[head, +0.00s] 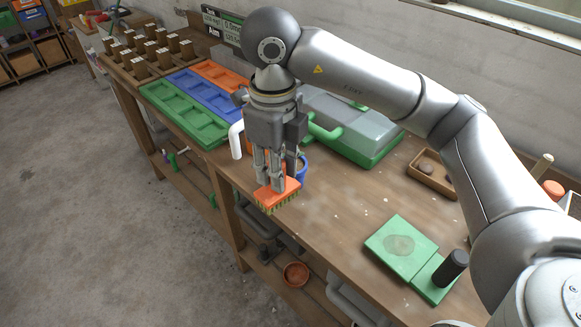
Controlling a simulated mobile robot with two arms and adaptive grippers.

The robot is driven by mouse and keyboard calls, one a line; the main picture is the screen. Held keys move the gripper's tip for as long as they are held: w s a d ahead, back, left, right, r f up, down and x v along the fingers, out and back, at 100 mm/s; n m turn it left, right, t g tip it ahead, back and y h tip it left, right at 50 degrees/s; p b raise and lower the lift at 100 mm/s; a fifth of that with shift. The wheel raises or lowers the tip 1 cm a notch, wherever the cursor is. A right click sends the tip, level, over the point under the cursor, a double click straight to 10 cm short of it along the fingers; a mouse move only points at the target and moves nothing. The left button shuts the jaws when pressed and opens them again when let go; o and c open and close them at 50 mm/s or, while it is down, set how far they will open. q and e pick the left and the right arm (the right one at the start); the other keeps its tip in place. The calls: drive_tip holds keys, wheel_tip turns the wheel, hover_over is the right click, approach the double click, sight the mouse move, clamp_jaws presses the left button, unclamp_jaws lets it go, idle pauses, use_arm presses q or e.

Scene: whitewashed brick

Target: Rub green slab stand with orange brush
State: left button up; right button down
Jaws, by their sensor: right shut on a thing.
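My right gripper (270,184) points down over the front edge of the bench and is shut on the orange brush (283,200). The brush has a flat orange back and greenish bristles facing down. I cannot tell whether the bristles touch the bench top. The green slab stand (385,238) lies on the bench to the right, apart from the brush. It has a grey round patch on its top. A black cylinder (452,266) stands on its lower right part. My left gripper is not in view.
A blue cup (302,167) and a white curved handle (236,140) are close to the gripper. Behind are a green-based clear-lidded case (350,128) and green (184,112), blue and orange trays. A wooden tray (430,180) lies behind the stand. Bench between brush and stand is clear.

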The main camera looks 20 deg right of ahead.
drive_tip(key=c, duration=1.8)
unclamp_jaws()
drive_tip(key=shift+c, duration=1.4)
